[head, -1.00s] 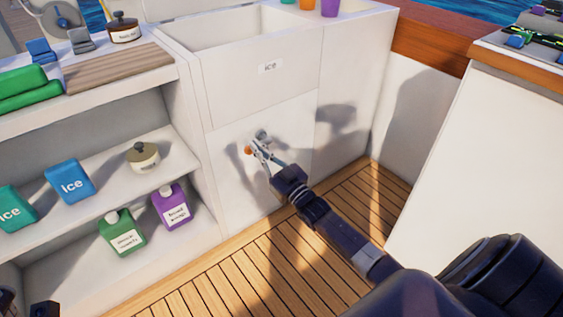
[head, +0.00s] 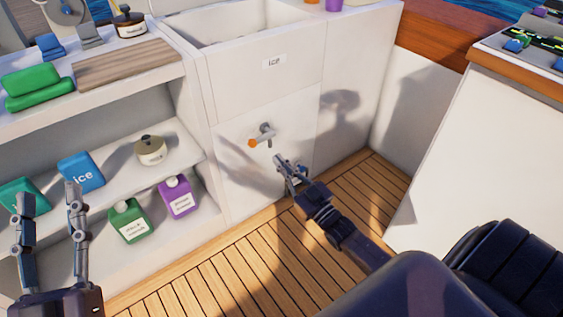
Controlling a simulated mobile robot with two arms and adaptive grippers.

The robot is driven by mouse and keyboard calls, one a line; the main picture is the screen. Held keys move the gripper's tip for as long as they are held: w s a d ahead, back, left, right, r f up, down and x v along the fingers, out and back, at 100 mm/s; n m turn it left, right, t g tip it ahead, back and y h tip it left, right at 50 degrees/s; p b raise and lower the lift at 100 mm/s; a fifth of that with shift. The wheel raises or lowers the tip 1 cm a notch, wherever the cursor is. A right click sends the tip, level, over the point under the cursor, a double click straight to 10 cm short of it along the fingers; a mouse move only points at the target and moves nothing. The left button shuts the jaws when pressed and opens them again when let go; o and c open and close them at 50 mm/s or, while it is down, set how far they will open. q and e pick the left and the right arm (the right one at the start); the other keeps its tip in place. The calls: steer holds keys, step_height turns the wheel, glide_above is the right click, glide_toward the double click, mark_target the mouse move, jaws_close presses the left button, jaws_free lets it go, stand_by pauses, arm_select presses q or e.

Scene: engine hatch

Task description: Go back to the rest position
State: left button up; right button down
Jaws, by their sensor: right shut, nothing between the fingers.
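My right gripper (head: 287,165) is shut and empty, below and to the right of a grey tap-like fitting (head: 264,134) with an orange tip. The fitting sits on the white panel under the ice box. The gripper is apart from it in the picture. My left gripper (head: 51,199) is upright at the lower left, its two fingers spread wide with nothing between them, in front of the lower shelves.
White shelves hold a blue ice pack (head: 81,173), a round pot (head: 150,150), a green jug (head: 129,221) and a purple jug (head: 176,197). A white cabinet (head: 480,160) stands at the right. The plank floor (head: 230,270) is clear.

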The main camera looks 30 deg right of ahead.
arm_select(q)
steer(key=shift+w+f, duration=0.15)
steer(key=shift+f, duration=0.15)
stand_by(0.4)
